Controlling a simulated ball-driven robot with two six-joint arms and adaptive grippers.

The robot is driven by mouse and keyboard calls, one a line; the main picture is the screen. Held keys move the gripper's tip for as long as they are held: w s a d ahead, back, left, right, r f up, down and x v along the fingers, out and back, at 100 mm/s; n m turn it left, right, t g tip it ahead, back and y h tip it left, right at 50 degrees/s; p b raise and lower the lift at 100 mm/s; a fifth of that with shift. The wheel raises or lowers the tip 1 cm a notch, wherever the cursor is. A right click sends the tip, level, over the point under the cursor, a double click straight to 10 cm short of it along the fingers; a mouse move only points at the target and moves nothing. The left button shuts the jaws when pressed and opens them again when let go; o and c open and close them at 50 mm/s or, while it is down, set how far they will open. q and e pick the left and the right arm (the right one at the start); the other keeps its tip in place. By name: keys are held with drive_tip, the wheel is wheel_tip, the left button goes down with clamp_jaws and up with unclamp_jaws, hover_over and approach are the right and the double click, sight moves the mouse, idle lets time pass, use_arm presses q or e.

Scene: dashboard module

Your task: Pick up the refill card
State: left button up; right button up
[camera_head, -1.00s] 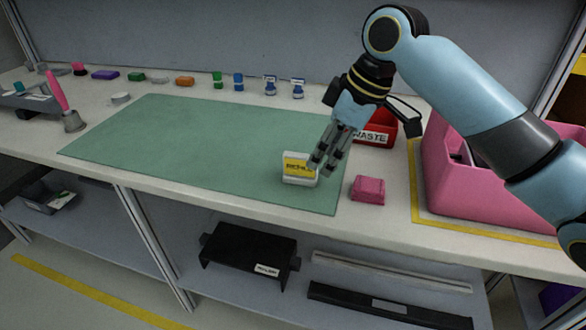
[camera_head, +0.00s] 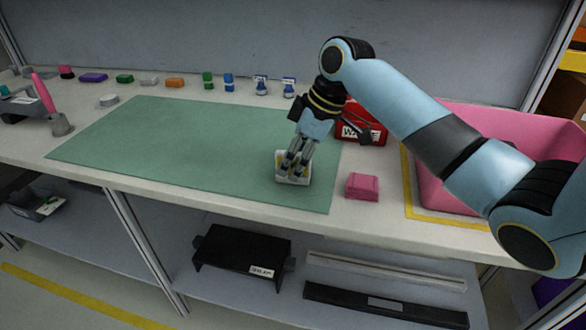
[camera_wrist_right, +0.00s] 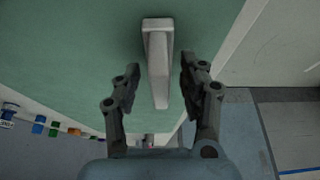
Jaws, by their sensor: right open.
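The refill card (camera_head: 293,181), a white block with a yellow label face, stands near the front right of the green mat. My right gripper (camera_head: 291,166) is over it, fingers pointing down and hiding much of the yellow face. In the right wrist view the card (camera_wrist_right: 157,60) shows edge-on as a pale upright slab on a wider foot. The open fingers of my right gripper (camera_wrist_right: 160,76) are on either side of it, with gaps visible. My left gripper is not in view.
A pink block (camera_head: 362,187) lies just right of the mat (camera_head: 180,150). A red waste bin (camera_head: 372,136) stands behind it, and a large pink bin (camera_head: 440,190) is at the right. Several small coloured items line the back. The mat's left part is clear.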

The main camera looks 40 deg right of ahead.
drive_tip(key=shift+w+f, duration=0.1)
drive_tip(key=shift+f, duration=0.05)
clamp_jaws()
idle(0.4)
